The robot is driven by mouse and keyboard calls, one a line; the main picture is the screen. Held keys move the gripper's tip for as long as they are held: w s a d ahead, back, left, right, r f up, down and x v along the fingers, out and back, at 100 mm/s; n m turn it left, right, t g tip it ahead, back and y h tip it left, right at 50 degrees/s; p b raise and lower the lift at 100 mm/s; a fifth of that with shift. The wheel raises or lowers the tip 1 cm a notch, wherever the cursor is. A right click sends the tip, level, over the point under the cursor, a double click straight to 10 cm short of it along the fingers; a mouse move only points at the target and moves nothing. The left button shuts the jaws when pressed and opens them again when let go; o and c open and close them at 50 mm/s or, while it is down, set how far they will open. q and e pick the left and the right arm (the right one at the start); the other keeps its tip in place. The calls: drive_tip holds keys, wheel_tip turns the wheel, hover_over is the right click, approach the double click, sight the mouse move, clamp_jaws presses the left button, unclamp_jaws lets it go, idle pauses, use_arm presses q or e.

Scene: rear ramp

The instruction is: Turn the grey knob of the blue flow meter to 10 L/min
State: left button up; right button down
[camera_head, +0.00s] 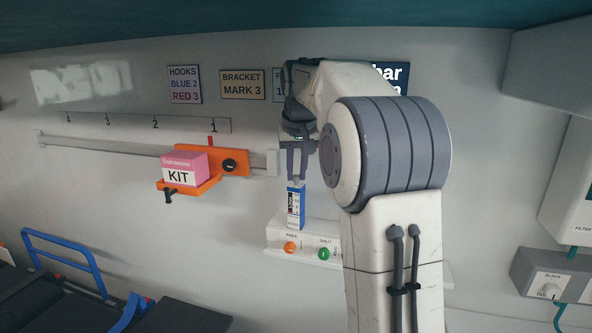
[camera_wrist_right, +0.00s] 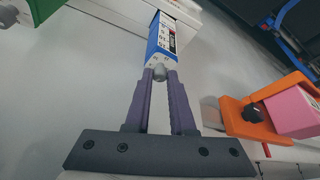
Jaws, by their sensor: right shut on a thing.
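The blue flow meter (camera_head: 295,208) stands upright on the wall unit below my right gripper in the head view. It has a white scale face with a dark window, too small to read. In the right wrist view the flow meter (camera_wrist_right: 155,52) is at top centre, with its grey knob (camera_wrist_right: 160,73) at its near end. My right gripper (camera_head: 297,181) reaches down from above and is shut on the knob, one purple-grey finger on each side. It also shows in the wrist view (camera_wrist_right: 160,77). The fingers mostly hide the knob in the head view. My left gripper is not in view.
A white wall unit (camera_head: 275,237) below carries an orange and a green knob. To the left, an orange bracket (camera_head: 235,162) on a rail (camera_head: 100,145) holds a pink KIT box (camera_head: 186,166). Wall signs hang above; my right arm covers part of them.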

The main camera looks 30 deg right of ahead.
drive_tip(key=shift+a+r+m+g+p, duration=0.15)
drive_tip(key=shift+m+g+p, duration=0.25)
drive_tip(key=shift+m, duration=0.4)
drive_tip(key=shift+w+m+h, duration=0.1)
drive_tip(key=shift+m+h, duration=0.3)
drive_tip(key=shift+m, duration=0.1)
drive_tip(key=c, duration=0.8)
unclamp_jaws()
drive_tip(key=shift+o, duration=0.2)
drive_tip(key=v, duration=0.5)
drive_tip(key=s+a+b, duration=0.3)
drive_tip(key=s+a, duration=0.4)
drive_tip(key=s, duration=0.2)
drive_tip(key=shift+s+a, duration=0.25)
